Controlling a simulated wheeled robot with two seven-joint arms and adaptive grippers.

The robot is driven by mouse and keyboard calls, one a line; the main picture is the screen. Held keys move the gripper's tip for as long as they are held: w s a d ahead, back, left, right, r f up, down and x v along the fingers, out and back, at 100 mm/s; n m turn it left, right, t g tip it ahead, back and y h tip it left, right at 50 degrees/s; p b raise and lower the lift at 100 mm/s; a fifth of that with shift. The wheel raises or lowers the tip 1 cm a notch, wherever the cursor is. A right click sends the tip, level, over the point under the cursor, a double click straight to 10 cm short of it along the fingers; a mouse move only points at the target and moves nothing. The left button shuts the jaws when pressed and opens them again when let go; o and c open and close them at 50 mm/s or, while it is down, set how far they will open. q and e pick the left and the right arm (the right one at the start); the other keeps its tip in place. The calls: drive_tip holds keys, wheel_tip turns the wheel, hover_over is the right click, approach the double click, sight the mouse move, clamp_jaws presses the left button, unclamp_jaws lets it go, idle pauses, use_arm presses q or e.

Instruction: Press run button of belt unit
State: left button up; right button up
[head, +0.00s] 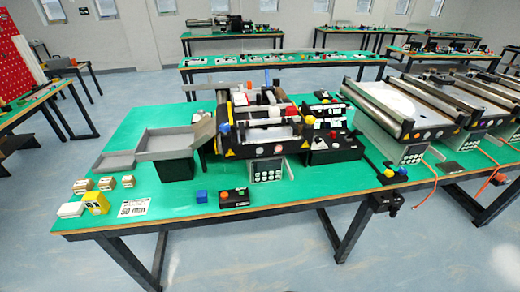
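A belt unit (263,150) with a dark frame stands in the middle of the green table. A small grey control panel (266,170) with a display and several pale round buttons is on its front side. A low black box (234,198) with small coloured spots on top, one red, lies on the table in front. The labels are too small to read, so I cannot tell which button is the run button. Neither of my grippers shows in the head view.
Grey trays (167,146) stand left of the belt unit. More conveyors (405,105) stand at the right. The green tabletop (300,192) is bare at front centre.

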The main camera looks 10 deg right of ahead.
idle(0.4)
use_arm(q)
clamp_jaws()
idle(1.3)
